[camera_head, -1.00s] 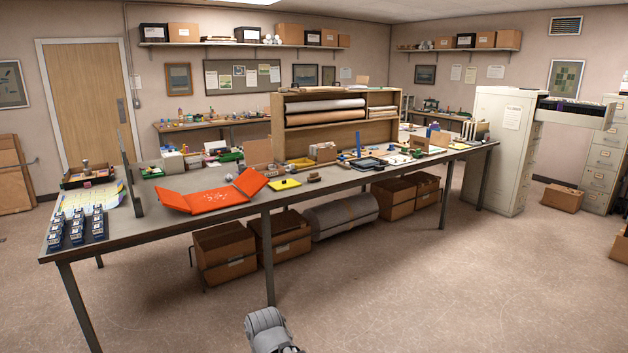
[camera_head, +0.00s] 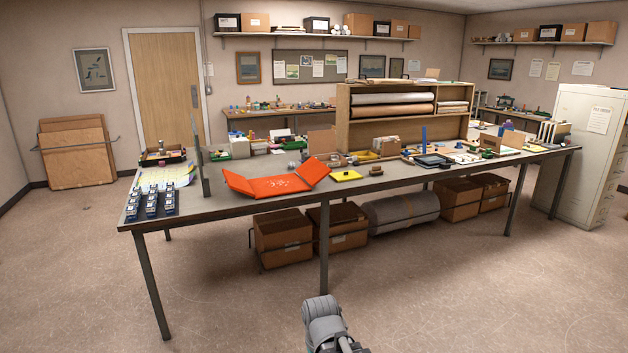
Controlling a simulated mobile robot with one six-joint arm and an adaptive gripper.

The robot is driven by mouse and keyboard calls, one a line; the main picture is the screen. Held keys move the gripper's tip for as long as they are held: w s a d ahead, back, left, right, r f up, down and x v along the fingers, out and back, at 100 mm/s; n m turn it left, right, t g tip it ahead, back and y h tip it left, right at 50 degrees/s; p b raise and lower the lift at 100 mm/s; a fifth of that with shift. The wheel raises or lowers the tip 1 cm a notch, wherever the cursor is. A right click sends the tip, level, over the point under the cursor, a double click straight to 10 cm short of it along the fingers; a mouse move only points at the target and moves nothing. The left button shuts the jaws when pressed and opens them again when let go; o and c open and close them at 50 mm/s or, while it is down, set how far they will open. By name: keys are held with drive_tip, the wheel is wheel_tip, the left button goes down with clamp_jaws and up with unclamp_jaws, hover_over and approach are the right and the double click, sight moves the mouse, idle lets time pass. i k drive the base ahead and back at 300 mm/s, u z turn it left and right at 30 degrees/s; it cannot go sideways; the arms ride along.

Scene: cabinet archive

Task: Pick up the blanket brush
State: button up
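I cannot pick out the blanket brush for certain. A small brown item (camera_head: 376,170) lies on the long grey worktable (camera_head: 255,203), just right of a yellow pad (camera_head: 345,175). It may be a brush but is too small to tell. Part of my grey arm shows at the bottom centre, on the near side of the table and well short of it. My gripper's fingers do not show.
An open orange folder (camera_head: 275,184) lies near the table's front edge. Cardboard boxes (camera_head: 283,238) and a grey roll (camera_head: 403,213) sit underneath. A wooden shelf unit (camera_head: 400,133) stands on the table. The floor in front is clear.

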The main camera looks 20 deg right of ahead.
sight(377, 170)
drive_tip(key=z, duration=0.5)
drive_tip(key=i, duration=1.15)
drive_tip(key=z, duration=1)
drive_tip(key=i, duration=1.95)
drive_tip(key=u, duration=0.55)
drive_tip(key=i, duration=1.15)
drive_tip(key=u, duration=0.5)
drive_tip(key=k, duration=0.25)
drive_tip(key=u, duration=0.05)
